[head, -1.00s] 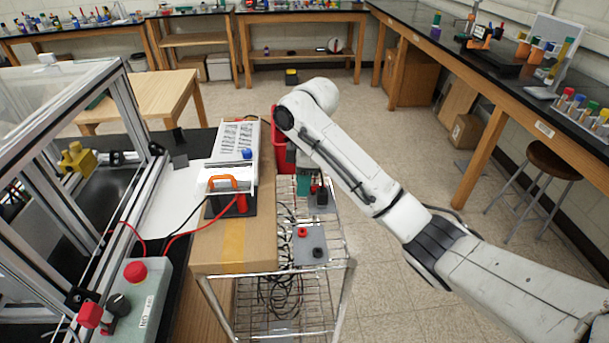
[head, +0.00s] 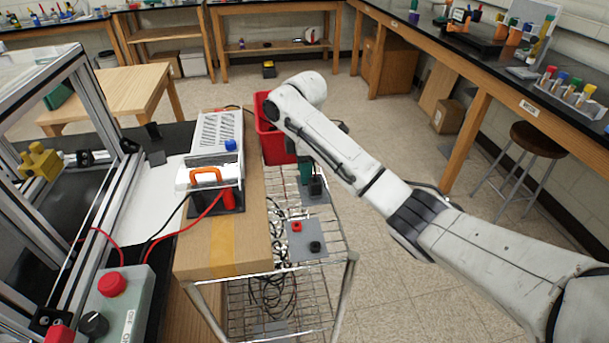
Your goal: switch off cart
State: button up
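The wire cart (head: 343,268) stands in the middle of the head view, with shelves of chrome rods. A grey plate (head: 308,252) on its right side carries a small red part (head: 296,227) and a black round part (head: 315,247). Farther back, a second grey plate (head: 318,197) bears a dark upright part, partly behind my arm. My white arm comes in from the lower right and its bent joint is above the cart's far end. I cannot make out my gripper's fingers; they seem hidden behind the arm.
A red bin (head: 272,140) stands behind. At left are a metal frame (head: 98,190) and a grey control box (head: 125,303) with a red button (head: 111,284). Floor to the right is open.

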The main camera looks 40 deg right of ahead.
jog(key=shift+f, duration=0.55)
jog(key=shift+c, duration=0.5)
grip_shut()
jog(key=shift+s+d+r+t+y+p, duration=0.2)
jog(key=shift+r+t+y+p, duration=0.3)
jog(key=shift+p, duration=0.55)
jog(key=shift+s+d+f+t+y+p, duration=0.15)
jog(key=shift+f+t+y+p, duration=0.3)
jog(key=shift+y, duration=0.45)
jog(key=shift+r, duration=0.1)
jog(key=shift+o, duration=0.5)
grip_release()
jog(key=shift+r, duration=0.1)
